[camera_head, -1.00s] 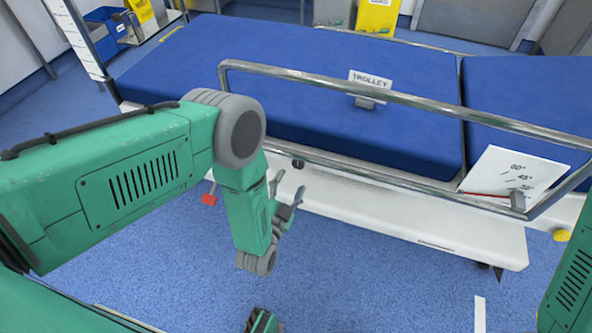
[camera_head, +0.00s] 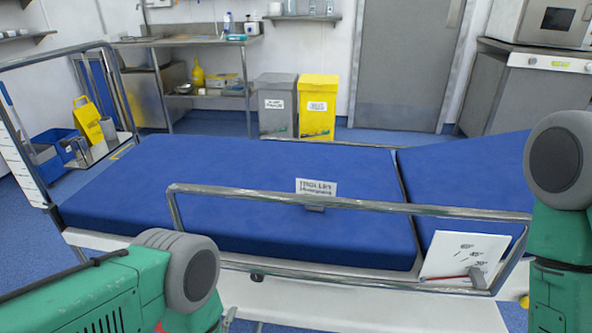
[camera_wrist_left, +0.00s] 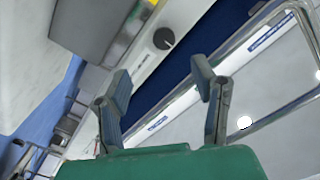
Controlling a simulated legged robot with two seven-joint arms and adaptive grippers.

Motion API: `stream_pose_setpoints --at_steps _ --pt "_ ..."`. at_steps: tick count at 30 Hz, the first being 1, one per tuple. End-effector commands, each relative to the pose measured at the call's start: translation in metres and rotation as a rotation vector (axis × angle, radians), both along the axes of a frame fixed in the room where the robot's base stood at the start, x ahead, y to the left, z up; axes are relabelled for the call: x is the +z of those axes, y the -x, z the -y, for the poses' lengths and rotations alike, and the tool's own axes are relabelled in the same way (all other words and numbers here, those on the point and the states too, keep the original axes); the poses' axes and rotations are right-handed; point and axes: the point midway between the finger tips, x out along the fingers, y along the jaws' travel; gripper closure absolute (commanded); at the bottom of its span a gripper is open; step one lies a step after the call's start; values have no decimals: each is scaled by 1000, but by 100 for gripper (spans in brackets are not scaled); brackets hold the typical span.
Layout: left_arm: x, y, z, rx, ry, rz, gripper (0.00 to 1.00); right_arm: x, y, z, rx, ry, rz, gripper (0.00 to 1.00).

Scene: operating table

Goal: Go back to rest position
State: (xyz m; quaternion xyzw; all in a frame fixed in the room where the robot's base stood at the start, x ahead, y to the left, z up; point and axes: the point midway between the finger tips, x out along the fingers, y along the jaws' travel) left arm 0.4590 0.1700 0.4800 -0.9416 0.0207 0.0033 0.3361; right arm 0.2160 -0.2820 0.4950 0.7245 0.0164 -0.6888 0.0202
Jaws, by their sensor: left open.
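My left gripper (camera_wrist_left: 162,78) is open in the left wrist view, its two fingers spread apart with nothing between them. In the head view only a small part of the left gripper (camera_head: 228,318) shows at the bottom edge, below the trolley's near rail. My left arm comes in from the lower left. My right arm shows at the right edge, but its gripper is out of view. The blue-padded trolley bed (camera_head: 280,225) stands in front of me, and the left gripper is on its near side.
A metal side rail (camera_head: 340,204) runs along the trolley's near edge, with a white angle card (camera_head: 450,256) at its right end. Grey (camera_head: 276,105) and yellow (camera_head: 317,106) bins stand behind the bed. A metal bench (camera_head: 190,42) is at the back left.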

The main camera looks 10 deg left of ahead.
Motion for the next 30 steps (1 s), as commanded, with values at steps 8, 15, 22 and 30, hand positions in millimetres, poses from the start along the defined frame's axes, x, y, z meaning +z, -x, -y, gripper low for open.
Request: stream_pose_setpoints --at_steps 8,15,22,30 --pt "14 28 -42 22 163 -491 47 41 0 0 0 0 -1 61" --pt "65 156 -95 296 385 -1150 47 83 0 0 0 0 0 61" --pt "106 234 -110 490 462 -1420 47 95 0 0 0 0 -1 61" --pt "111 244 -111 515 469 -1450 47 96 0 0 0 0 -1 61"
